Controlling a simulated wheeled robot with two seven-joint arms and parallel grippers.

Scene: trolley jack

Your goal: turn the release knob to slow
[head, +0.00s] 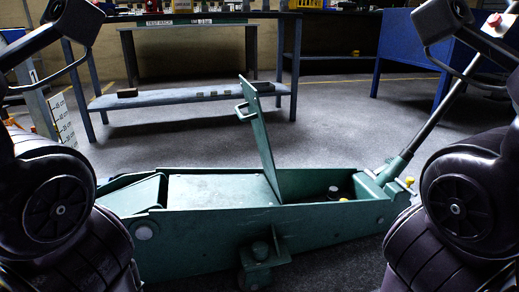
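A green trolley jack (215,225) lies on the floor across the lower middle of the head view. Its hinged cover plate (262,145) stands raised, with a small handle on its left face. A long dark handle (438,118) slants up to the right from the jack's right end. A small yellow knob (409,181) sits at that end, and a yellow cap (344,200) shows inside the open bay. A red knob (494,19) on a pale block is at the top right, near the handle. I cannot tell which one is the release knob. My arms flank the jack; neither gripper's fingers show.
A workbench (190,97) with a lower shelf stands behind the jack. A blue cabinet (402,55) is at the back right. A marked height scale (62,118) stands at the left. The grey floor (345,120) between jack and bench is clear.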

